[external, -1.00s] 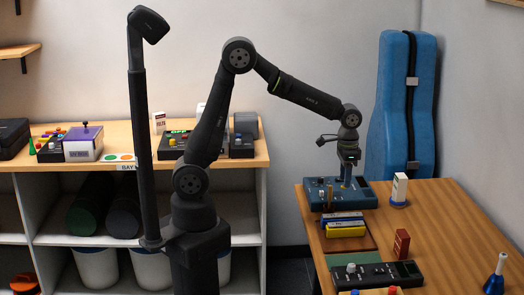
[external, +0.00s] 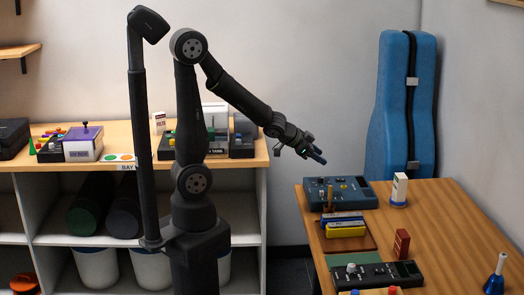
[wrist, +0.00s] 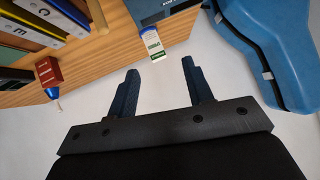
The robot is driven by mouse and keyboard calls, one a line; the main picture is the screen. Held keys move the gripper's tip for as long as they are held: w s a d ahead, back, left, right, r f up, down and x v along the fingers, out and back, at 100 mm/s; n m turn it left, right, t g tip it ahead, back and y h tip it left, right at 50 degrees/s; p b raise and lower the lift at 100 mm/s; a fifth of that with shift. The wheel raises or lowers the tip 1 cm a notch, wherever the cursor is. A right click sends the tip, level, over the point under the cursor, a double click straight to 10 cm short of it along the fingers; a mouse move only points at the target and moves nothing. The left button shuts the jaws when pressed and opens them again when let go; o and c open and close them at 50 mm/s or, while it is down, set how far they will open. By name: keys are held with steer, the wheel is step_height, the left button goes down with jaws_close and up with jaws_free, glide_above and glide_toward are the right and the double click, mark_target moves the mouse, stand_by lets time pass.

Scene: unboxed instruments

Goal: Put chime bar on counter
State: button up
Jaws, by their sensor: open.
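A blue chime bar (external: 342,217) and a yellow chime bar (external: 346,231) lie side by side on a brown mat at the left of the wooden table. Lettered bars also show at the upper left of the wrist view, one marked C (wrist: 20,30). My gripper (external: 318,155) is open and empty, raised in the air behind and left of the table, apart from the bars. Both spread fingers show in the wrist view (wrist: 159,68). The wooden-topped counter (external: 250,157) over shelves stands at the left. I cannot tell which surface the task calls the counter.
A dark red block (external: 401,243), a black device (external: 395,272) and a blue handbell (external: 495,280) stand nearer. A blue instrument case (external: 395,110) leans behind. The table's right side is mostly clear.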

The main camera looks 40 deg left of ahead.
steer(key=s+m+g+h, duration=0.2)
steer(key=s+h, duration=0.3)
steer(key=s, duration=0.7)
glide_toward(341, 214)
steer(key=x, duration=0.9)
steer(key=shift+f, duration=0.2)
steer(key=c, duration=1)
steer(key=shift+r, duration=0.15)
steer(key=shift+r, duration=0.85)
steer(key=r, duration=0.2)
steer(key=shift+s+d+r, duration=0.2)
steer(key=shift+s+r, duration=0.15)
steer(key=shift+s, duration=0.05)
steer(key=s+d+r, duration=0.1)
steer(key=s+r, duration=0.1)
steer(key=s, duration=0.1)
steer(key=s+d+r, duration=0.1)
steer(key=s+r, duration=0.1)
steer(key=s, duration=0.2)
steer(key=s+d+r, duration=0.1)
steer(key=s+r, duration=0.1)
steer(key=s, duration=0.1)
steer(key=shift+s+r, duration=0.2)
